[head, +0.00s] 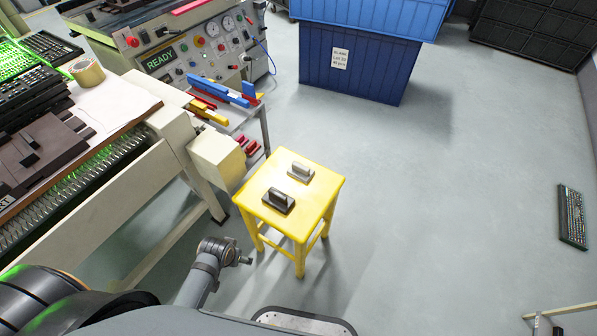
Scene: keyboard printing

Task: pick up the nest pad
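Two small handled pads stand on the yellow stool (317,206). The nearer is a dark grey pad (278,201) with an upright grip. The farther is a lighter grey pad (300,172) of similar shape. Dark brown flat blocks (45,150) lie on the bench at the left. I cannot tell which of these is the nest pad. Parts of my arm (206,272) show at the lower left, close to the stool and apart from both pads. No gripper fingers can be made out.
A machine panel reading READY (160,58) stands behind a side table with coloured tools (218,92). A blue crate (358,68) is at the back. A keyboard (572,216) lies on the floor at right. The floor right of the stool is clear.

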